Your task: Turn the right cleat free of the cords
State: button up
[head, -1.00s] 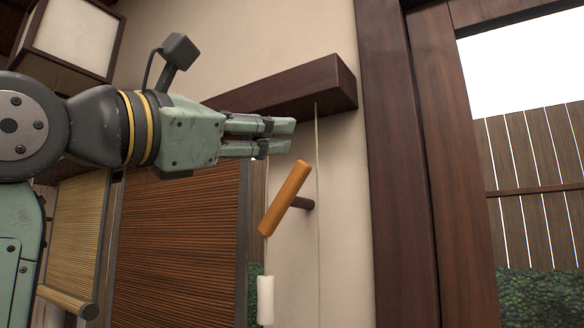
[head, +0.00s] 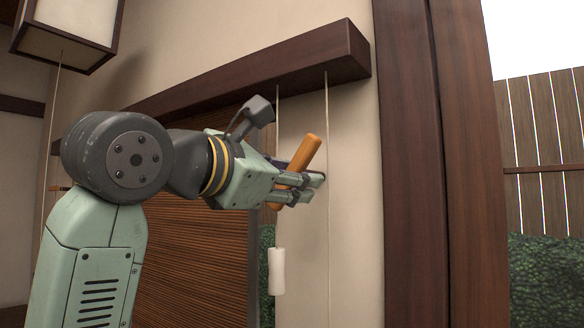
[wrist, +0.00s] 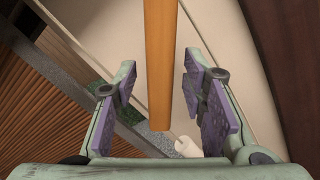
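The right cleat (head: 308,152) is an orange wooden bar, tilted with its upper end to the right, near the wall below the dark beam. It runs down the middle of the wrist view (wrist: 160,60). My gripper (head: 313,187) reaches it from the left, with fingers around its middle. In the wrist view my fingers (wrist: 160,88) are open, with a gap on each side of the bar. A thin cord (head: 327,240) hangs right of the cleat. Another cord (head: 277,110) hangs left of it. The cleat's peg is hidden, and I cannot tell how the cords meet the cleat.
A white cord weight (head: 276,270) hangs below my gripper. The dark beam (head: 300,50) runs above, and a dark door post (head: 412,180) stands to the right. A slatted blind (head: 190,255) is behind my arm. A lantern (head: 70,25) hangs upper left.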

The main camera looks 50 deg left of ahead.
jog(key=shift+w, duration=0.25)
grip_shut()
dwell(0.4)
